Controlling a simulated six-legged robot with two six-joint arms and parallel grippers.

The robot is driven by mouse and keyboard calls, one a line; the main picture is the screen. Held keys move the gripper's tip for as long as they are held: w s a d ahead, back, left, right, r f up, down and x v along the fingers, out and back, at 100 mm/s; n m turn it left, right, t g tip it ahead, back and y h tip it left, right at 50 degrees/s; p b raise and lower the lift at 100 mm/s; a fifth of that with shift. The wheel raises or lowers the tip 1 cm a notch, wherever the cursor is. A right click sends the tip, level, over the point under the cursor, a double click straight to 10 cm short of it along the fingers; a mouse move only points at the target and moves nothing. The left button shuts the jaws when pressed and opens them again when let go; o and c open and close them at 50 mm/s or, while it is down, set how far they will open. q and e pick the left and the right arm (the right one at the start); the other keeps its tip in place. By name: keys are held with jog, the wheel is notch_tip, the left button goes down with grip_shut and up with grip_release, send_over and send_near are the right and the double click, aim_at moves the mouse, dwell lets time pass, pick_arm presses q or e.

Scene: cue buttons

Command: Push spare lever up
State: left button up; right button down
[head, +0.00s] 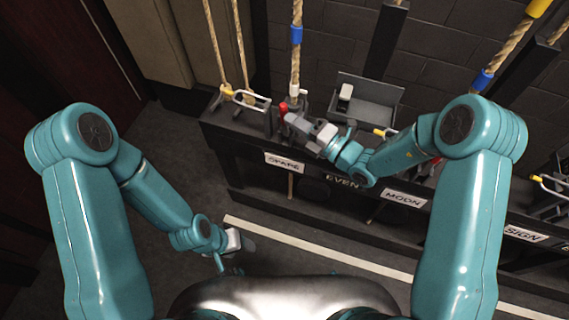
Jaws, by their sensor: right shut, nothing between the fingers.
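The SPARE label (285,162) is on the front of the dark rail at its left part. A red-tipped lever (283,107) stands above that label, close to the fingertips of my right gripper (292,121). The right gripper is shut with nothing in it. It reaches in from the right over the rail, and I cannot tell whether it touches the lever. The gripper hides part of the lever's lower end and mount. My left gripper (245,245) hangs low over the floor, away from the rail; its jaws are too small and dark to read.
A pale-looped handle (248,97) with yellow is left of the red tip. Ropes (297,60) rise behind the rail. A grey open box (375,110) stands behind my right gripper. EVEN, MOON (403,199) and SIGN labels run rightward. The floor (180,110) at left is clear.

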jog(key=shift+w+d+r+p, duration=0.15)
jog(key=shift+w+p, duration=0.1)
jog(key=shift+w, duration=0.2)
jog(key=shift+w+d+r+p, duration=0.15)
jog(key=shift+w+p, duration=0.1)
jog(key=shift+w, duration=0.15)
jog(key=shift+w, duration=0.1)
notch_tip(320, 180, up, 20)
jog(key=p, duration=0.1)
dwell(0.5)
jog(key=shift+a, duration=0.1)
